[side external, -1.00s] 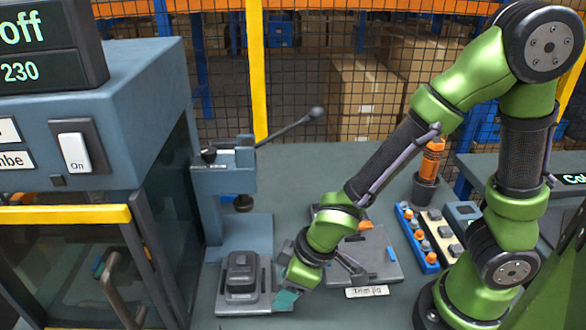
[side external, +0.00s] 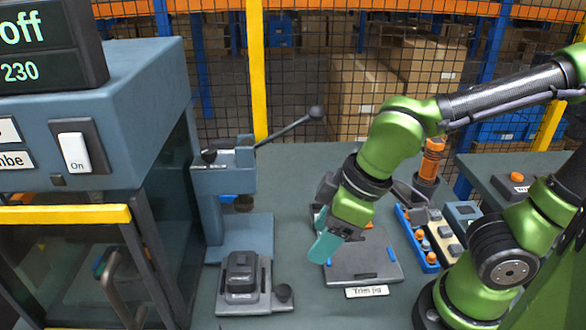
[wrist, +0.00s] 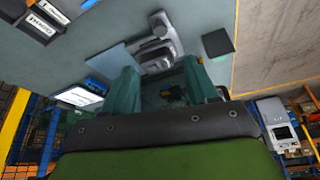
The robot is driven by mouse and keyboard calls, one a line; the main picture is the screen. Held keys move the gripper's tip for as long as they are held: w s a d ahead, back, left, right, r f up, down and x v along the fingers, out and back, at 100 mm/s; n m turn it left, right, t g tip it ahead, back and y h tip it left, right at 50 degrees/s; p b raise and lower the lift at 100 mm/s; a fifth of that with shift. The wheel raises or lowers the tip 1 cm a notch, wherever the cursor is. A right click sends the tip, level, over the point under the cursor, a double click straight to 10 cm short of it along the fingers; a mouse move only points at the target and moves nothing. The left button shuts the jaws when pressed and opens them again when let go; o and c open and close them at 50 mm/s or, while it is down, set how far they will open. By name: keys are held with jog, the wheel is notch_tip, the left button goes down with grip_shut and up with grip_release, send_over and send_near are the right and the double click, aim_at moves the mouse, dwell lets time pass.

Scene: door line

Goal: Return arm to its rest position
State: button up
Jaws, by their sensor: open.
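My gripper (side external: 326,245) hangs in the air above the left side of the trim jig plate (side external: 368,268), its teal fingers pointing down and to the left. In the wrist view the two teal fingers (wrist: 163,85) stand apart with nothing held between them. The green arm is bent, with its upper links reaching in from the right edge of the side view. Part of the jig is hidden behind the gripper.
A hand press (side external: 222,185) with a long lever stands to the left. A dark block (side external: 241,272) sits on the grey fixture at its foot. A blue tray (side external: 417,240) of small parts and an orange-topped tool (side external: 432,160) stand right of the jig. A large machine fills the left.

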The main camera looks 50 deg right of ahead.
jog(key=shift+s+d+r, duration=0.1)
jog(key=shift+s+r, duration=0.1)
jog(key=shift+r, duration=0.3)
jog(key=w+d+r+m+t, duration=0.1)
jog(key=d+r+m+t, duration=0.2)
jog(key=d+m, duration=0.7)
jog(key=shift+w+d+r, duration=0.2)
jog(key=shift+d+r, duration=0.4)
dwell(0.6)
